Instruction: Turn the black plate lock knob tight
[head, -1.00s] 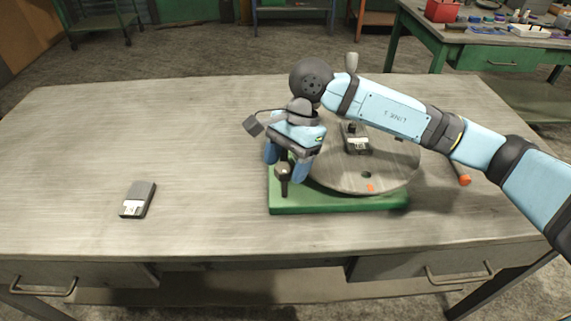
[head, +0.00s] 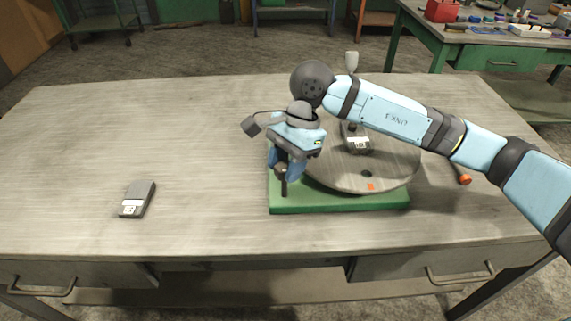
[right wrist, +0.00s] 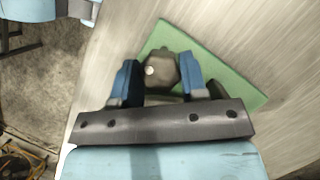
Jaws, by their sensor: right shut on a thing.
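The black plate lock knob (right wrist: 160,70) stands near a corner of the green base (head: 340,204); in the right wrist view its top shows between my blue fingertips. In the head view the fingers cover most of it, and a dark part (head: 283,188) shows below them. My right gripper (head: 286,170) is shut on the knob from above. The round grey plate (head: 340,180) lies on the base to the right of the knob, with an orange mark near its front edge. My left gripper is not in view.
A dark block with a white label (head: 357,145) sits on the plate, partly behind my right arm. A similar block (head: 138,200) lies alone at the table's left. An orange-tipped handle (head: 465,179) lies right of the plate. The left part of the table (head: 80,150) is mostly clear.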

